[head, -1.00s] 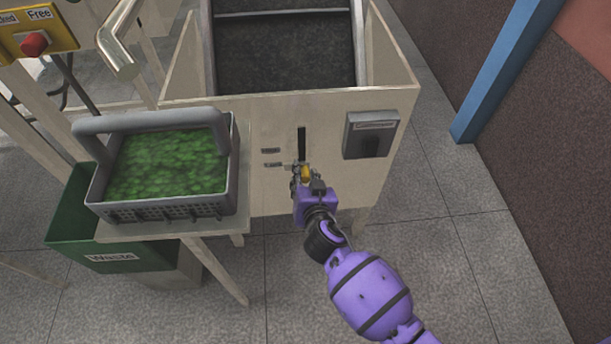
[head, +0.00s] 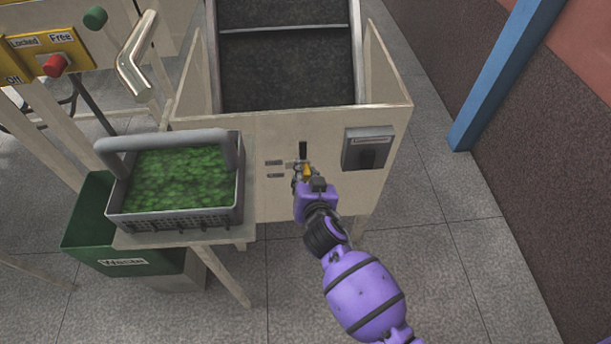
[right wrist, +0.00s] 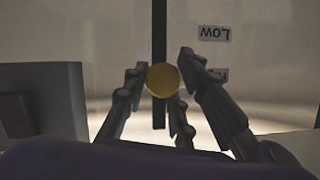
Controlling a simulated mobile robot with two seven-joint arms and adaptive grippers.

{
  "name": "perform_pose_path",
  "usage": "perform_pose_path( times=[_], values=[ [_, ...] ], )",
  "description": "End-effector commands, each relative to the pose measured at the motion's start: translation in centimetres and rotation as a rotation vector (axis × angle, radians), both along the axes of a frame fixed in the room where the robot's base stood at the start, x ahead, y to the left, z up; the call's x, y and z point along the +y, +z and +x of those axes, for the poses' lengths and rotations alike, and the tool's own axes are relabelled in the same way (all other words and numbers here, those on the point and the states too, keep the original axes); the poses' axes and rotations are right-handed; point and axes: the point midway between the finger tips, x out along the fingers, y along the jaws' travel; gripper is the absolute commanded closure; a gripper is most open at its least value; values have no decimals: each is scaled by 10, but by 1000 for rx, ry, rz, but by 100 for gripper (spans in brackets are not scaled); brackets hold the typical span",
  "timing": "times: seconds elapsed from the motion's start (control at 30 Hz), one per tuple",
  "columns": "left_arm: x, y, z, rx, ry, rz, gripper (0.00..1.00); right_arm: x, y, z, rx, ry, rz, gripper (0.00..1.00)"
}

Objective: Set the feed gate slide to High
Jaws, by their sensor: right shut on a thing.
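The feed gate slide has a yellow knob (head: 307,170) in a dark vertical slot (head: 303,149) on the front of the pale machine panel. My right gripper (head: 304,171) is shut on the knob. In the right wrist view, which is upside down, the fingers stand on both sides of the round yellow knob (right wrist: 163,80). The knob is about level with a label (right wrist: 217,75) partly hidden by a finger, above the Low label (right wrist: 214,33) in the real scene. The slot continues a little above the gripper in the head view. My left gripper is not in view.
A grey switch box (head: 368,149) sits right of the slot. A grey basket of green bits (head: 222,215) stands on a ledge at left, above a green Waste bin (head: 88,240). A yellow control box (head: 43,50) is upper left. Open floor lies at right.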

Motion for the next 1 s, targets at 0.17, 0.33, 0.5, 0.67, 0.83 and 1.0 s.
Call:
perform_pose_path(
  times=[0.17,0.33,0.5,0.67,0.83,1.0],
  values=[
    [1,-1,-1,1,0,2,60,-4,2,2,-5,-6,-3,100],
    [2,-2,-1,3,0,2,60,-4,3,2,-7,-5,-4,66],
    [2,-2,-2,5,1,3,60,-3,2,1,-5,-4,-2,59],
    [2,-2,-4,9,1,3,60,-2,2,1,-5,-2,-2,59],
    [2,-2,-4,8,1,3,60,-2,6,-10,-4,-2,1,59],
    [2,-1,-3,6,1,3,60,-6,17,-41,-2,-4,2,59]
  ],
)
